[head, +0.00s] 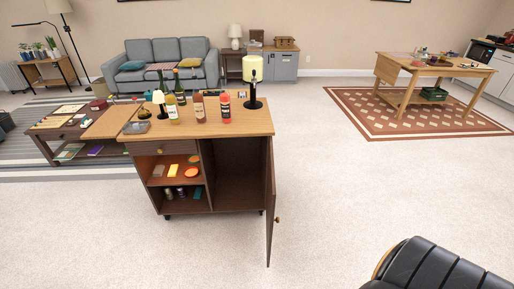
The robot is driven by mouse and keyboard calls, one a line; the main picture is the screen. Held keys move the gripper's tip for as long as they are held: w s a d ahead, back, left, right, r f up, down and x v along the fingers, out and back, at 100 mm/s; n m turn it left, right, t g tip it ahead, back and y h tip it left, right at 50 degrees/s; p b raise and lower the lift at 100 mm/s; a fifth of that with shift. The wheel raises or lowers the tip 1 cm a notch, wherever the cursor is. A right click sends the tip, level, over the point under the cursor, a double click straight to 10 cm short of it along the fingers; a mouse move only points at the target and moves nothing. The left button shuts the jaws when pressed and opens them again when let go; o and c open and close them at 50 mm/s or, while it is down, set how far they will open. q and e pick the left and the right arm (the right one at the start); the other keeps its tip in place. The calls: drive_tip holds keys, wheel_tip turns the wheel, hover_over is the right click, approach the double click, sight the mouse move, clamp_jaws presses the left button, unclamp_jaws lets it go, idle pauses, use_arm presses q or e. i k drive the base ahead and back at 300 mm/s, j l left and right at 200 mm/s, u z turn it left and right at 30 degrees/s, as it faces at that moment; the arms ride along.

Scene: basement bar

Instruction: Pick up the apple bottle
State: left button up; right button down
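Several bottles stand upright on the wooden top of a dark brown bar cabinet (262,124). They are a red bottle (225,108), a brownish-pink bottle (198,108), a yellowish bottle (172,110) and a dark green bottle (179,88) behind. The labels are too small to read, so I cannot tell which is the apple bottle. Neither of my grippers shows in the head view.
A pale-shaded lamp (253,72) stands on the cabinet's right end. The cabinet door (270,200) hangs open toward me. A black padded chair (440,265) fills the lower right corner. Carpet in front and to the right is clear.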

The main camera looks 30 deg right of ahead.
sight(171, 102)
drive_tip(key=l+z, duration=0.5)
drive_tip(key=l, duration=1.15)
drive_tip(key=i+j+u, duration=0.15)
drive_tip(key=u, duration=0.25)
drive_tip(key=i+j+u, duration=0.25)
drive_tip(key=u, duration=0.15)
drive_tip(key=i+j+u, duration=0.1)
drive_tip(key=u, duration=0.35)
drive_tip(key=i+u, duration=0.4)
drive_tip(key=i+z, duration=0.45)
drive_tip(key=i, duration=0.2)
drive_tip(key=i+j+z, duration=0.25)
drive_tip(key=i+z, duration=0.15)
drive_tip(key=i, duration=0.2)
